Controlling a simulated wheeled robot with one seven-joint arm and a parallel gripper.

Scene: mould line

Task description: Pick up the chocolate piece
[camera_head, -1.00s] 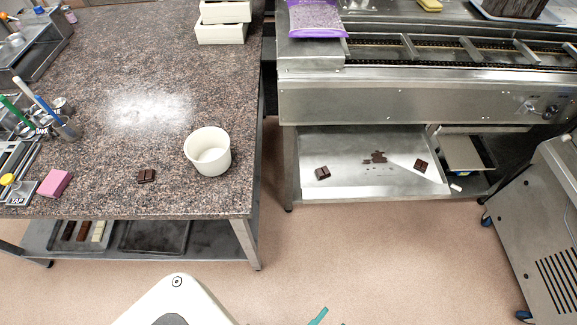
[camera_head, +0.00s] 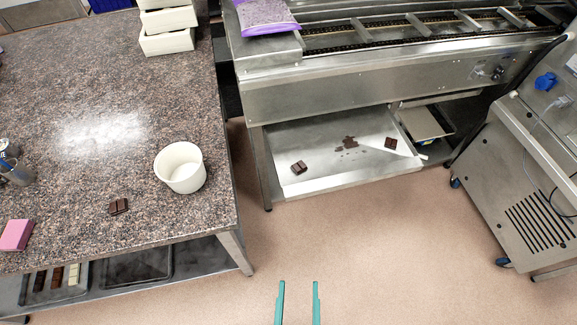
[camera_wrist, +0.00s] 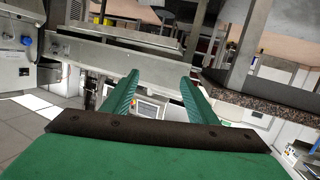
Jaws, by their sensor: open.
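Three dark chocolate pieces show in the head view. One chocolate piece (camera_head: 118,206) lies on the speckled granite table (camera_head: 95,150), left of a white tub. A second chocolate piece (camera_head: 299,167) lies at the left of the metal tray (camera_head: 330,185) under the conveyor machine. A third chocolate piece (camera_head: 390,144) lies near that tray's right side. My gripper (camera_head: 298,284) has two teal fingers, apart and empty, over the floor at the bottom of the head view. It is away from all the pieces. The fingers also show in the wrist view (camera_wrist: 158,85), with no chocolate visible there.
A white tub (camera_head: 180,168) stands near the table's right edge. A pink block (camera_head: 16,235) is at the table's left. White boxes (camera_head: 167,42) are stacked at the back. A steel cabinet (camera_head: 530,180) stands at the right. The floor (camera_head: 400,240) between is clear.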

